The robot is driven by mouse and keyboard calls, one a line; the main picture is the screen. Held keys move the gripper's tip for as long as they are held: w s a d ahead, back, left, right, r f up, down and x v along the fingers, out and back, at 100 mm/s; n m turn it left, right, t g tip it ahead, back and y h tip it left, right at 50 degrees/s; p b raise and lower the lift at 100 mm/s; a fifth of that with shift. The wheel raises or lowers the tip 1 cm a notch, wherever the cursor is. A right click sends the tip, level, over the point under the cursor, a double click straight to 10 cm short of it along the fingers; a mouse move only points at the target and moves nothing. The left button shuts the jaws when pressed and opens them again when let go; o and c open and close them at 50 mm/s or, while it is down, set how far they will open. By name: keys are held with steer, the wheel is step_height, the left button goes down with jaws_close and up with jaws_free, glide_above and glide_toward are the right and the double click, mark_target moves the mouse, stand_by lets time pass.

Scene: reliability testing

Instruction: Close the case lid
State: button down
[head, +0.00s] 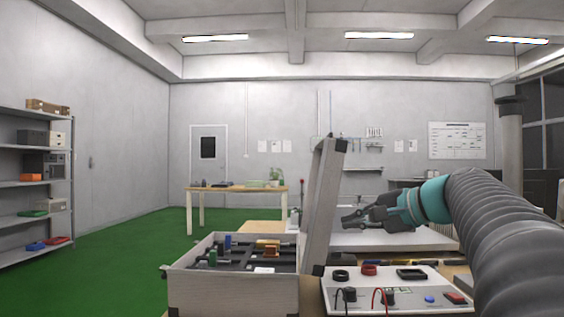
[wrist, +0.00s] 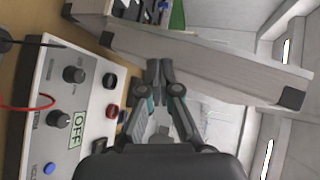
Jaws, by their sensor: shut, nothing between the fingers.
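A pale wooden case (head: 235,291) stands open on the table at the lower middle of the head view. Its lid (head: 321,205) stands nearly upright at the case's right side, tilted slightly to the right, with dark corner caps. My gripper (head: 345,219) is shut and empty, on the right of the lid, with its fingers pointing left toward the lid's outer face. The wrist view shows the closed fingertips (wrist: 159,66) close to the lid (wrist: 205,65); I cannot tell whether they touch it. Part of the case interior (wrist: 165,12) shows at the top.
The case holds several coloured parts (head: 268,247) in a dark insert. A white test panel (head: 420,296) with knobs, cables and an OFF label (wrist: 77,128) lies right of the case. A white table (head: 430,238) stands behind it. Shelves (head: 40,180) stand far left, and green floor is free there.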

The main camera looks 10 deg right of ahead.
steer(key=d+r+m+t+y, duration=0.2)
steer(key=d+r+t, duration=0.3)
steer(key=d+r, duration=0.9)
steer(key=w+a+r+p, duration=0.1)
steer(key=w+a, duration=0.7)
steer(key=w, duration=0.1)
steer(key=shift+a+r+p, duration=0.2)
steer(key=shift+a+p, duration=0.1)
steer(key=shift+a, duration=0.05)
